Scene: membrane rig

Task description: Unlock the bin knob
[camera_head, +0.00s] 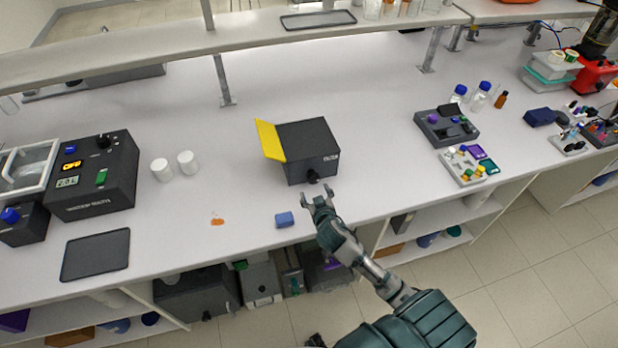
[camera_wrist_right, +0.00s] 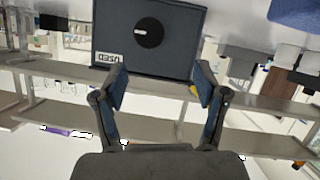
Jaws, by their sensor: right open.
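A dark grey bin (camera_head: 309,146) with an open yellow flap (camera_head: 270,141) on its left stands mid-bench in the head view. Its front carries a small black knob (camera_head: 313,177). In the right wrist view the bin's front (camera_wrist_right: 185,45) appears upside down, with a "USED" label and the round black knob (camera_wrist_right: 149,32) bearing a white mark. My right gripper (camera_head: 318,193) is open and empty, just in front of the knob and apart from it. Its two fingers (camera_wrist_right: 160,90) show spread in the wrist view, below the knob in the picture. My left gripper is not in view.
A blue block (camera_head: 285,219) lies near the bench edge, left of my right gripper. Two white cylinders (camera_head: 175,166) and a black control box (camera_head: 95,175) stand to the left.

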